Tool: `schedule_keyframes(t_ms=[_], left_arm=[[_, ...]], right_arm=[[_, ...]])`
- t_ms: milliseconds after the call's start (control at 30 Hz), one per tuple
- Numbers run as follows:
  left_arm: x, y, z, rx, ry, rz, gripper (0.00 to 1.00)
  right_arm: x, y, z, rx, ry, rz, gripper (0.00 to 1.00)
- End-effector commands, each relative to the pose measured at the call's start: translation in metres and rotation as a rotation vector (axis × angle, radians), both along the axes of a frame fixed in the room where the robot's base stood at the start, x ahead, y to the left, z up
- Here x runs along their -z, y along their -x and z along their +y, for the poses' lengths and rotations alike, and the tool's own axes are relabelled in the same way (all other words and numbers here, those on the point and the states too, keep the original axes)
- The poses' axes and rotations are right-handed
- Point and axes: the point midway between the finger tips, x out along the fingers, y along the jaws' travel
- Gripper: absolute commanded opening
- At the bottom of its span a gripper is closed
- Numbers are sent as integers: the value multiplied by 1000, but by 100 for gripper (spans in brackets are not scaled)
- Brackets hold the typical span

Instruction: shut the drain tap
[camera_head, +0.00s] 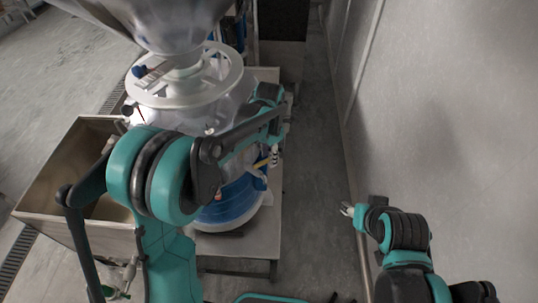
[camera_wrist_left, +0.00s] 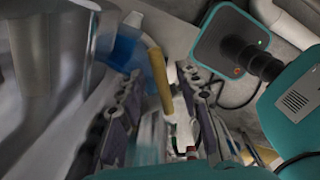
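The grinder (camera_head: 205,120) is a tall pale machine with a blue base band, standing on a light platform. A tan bar-like handle (camera_wrist_left: 159,80), which looks like the drain tap's handle, joins a blue part (camera_wrist_left: 124,48) in the left wrist view. The handle also shows small in the head view (camera_head: 262,163), low on the machine's right side. My left gripper (camera_wrist_left: 160,88) has its fingers apart, one on each side of the handle; contact is not clear. In the head view the left gripper (camera_head: 268,152) is partly hidden by its arm. My right gripper (camera_head: 347,209) hangs away from the machine, small in view.
An open metal bin (camera_head: 60,165) stands left of the machine. A grey wall (camera_head: 450,110) runs along the right. A strip of floor (camera_head: 308,150) between platform and wall is clear. A metal hopper (camera_head: 160,22) hangs over the machine's top.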

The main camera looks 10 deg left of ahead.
Motion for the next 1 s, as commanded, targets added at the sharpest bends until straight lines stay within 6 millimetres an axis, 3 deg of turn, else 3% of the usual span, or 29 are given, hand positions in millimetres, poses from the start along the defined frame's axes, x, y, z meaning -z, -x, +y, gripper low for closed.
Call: schedule_keyframes(t_ms=[267, 700, 1000], left_arm=[[-9, 1, 0, 0, -1, 1, 34], [-97, 1, 0, 0, -1, 1, 34], [-120, 0, -1, 0, 0, 0, 34]], right_arm=[[0, 0, 0, 0, 0, 0, 45], [0, 0, 0, 0, 0, 0, 45], [0, 0, 0, 0, 0, 0, 45]])
